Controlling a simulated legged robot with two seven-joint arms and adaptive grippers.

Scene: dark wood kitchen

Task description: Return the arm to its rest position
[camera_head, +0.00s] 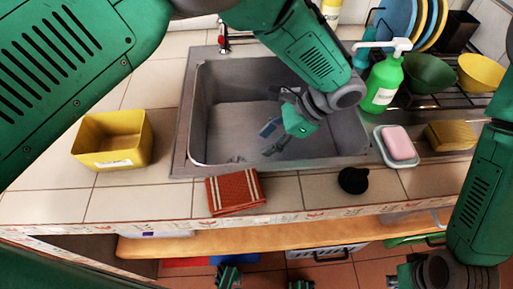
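My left arm comes in from the upper left and crosses over the grey sink (183,130). My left gripper (269,138) hangs over the sink basin, pointing down and to the left. Its two grey fingers look spread apart, with nothing seen between them. My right arm hangs down along the right edge, in front of the counter. Its wrist is at the lower right, and the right gripper (396,281) is mostly cut off by the bottom edge, so its fingers cannot be made out.
A yellow container (113,142) stands left of the sink. A red striped cloth (235,193) and a black object (353,180) lie on the front counter. A green soap bottle (382,84), a pink soap (398,143) on a dish, a sponge (450,136) and a dish rack are at right.

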